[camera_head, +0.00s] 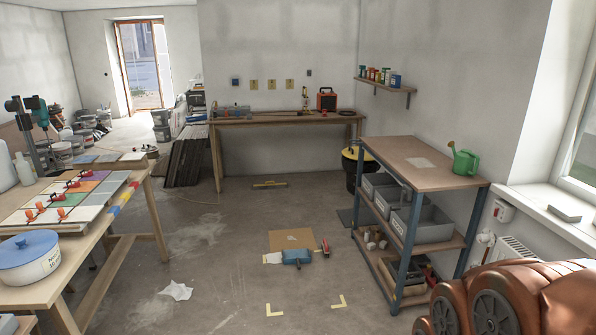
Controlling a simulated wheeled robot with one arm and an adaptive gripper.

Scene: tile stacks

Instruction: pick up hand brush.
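A small red item with a darker side, which looks like the hand brush (325,247), lies on the floor near the middle. It is too small to make out bristles or handle clearly. Just left of it is a blue item that looks like a dustpan (297,257), with a pale piece at its left. A flat brown cardboard sheet (291,239) lies right behind the blue item. My gripper is not in view.
A shelf rack (409,155) with grey bins stands right of the items. A wooden workbench (148,205) with tiles stands at left. Yellow corner marks and a crumpled white sheet (176,290) lie on the floor in front. Floor around the items is mostly clear.

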